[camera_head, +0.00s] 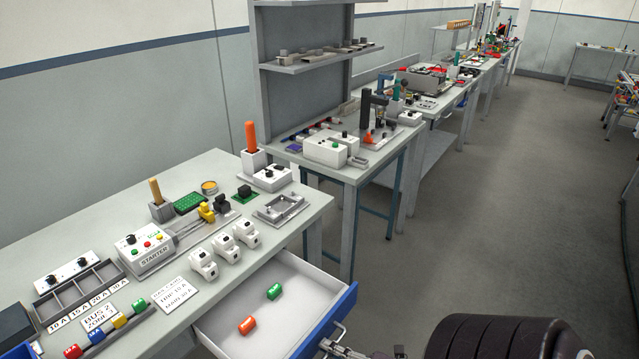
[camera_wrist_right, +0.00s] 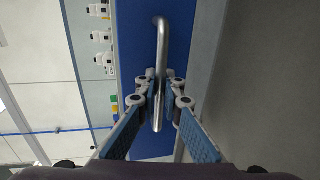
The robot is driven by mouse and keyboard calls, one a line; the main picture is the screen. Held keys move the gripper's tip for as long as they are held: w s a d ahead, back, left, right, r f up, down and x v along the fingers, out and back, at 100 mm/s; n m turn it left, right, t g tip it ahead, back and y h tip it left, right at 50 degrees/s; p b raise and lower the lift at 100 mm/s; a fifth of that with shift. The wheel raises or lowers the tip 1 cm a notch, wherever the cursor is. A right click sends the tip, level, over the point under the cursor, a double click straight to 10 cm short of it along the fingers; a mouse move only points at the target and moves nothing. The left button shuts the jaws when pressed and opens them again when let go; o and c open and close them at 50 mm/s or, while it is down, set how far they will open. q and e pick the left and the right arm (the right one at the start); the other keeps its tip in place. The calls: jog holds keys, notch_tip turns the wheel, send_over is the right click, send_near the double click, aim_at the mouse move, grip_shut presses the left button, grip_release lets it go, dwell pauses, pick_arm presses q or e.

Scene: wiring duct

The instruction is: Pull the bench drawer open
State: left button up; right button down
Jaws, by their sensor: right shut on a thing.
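The bench drawer (camera_head: 270,301) stands pulled out from under the near bench, showing its white inside and blue front (camera_head: 333,318). A green cylinder (camera_head: 274,291) and an orange cylinder (camera_head: 247,325) lie apart on its floor. My right gripper (camera_head: 332,346) is at the outer side of the blue front, at the bottom edge of the head view. In the right wrist view the metal bar handle (camera_wrist_right: 162,45) runs between the two fingers of my right gripper (camera_wrist_right: 159,90), which are shut on it. My left gripper is not in view.
The near bench top (camera_head: 215,168) holds a starter box (camera_head: 147,250), white breakers (camera_head: 224,249), a divided tray (camera_head: 80,287) and labels. A second bench (camera_head: 345,170) stands behind it.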

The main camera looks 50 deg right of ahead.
jog(key=shift+s+f, duration=0.1)
jog(key=shift+s, duration=0.25)
jog(key=c, duration=2.3)
grip_release()
jog(key=shift+c, duration=0.2)
jog(key=v, duration=1.2)
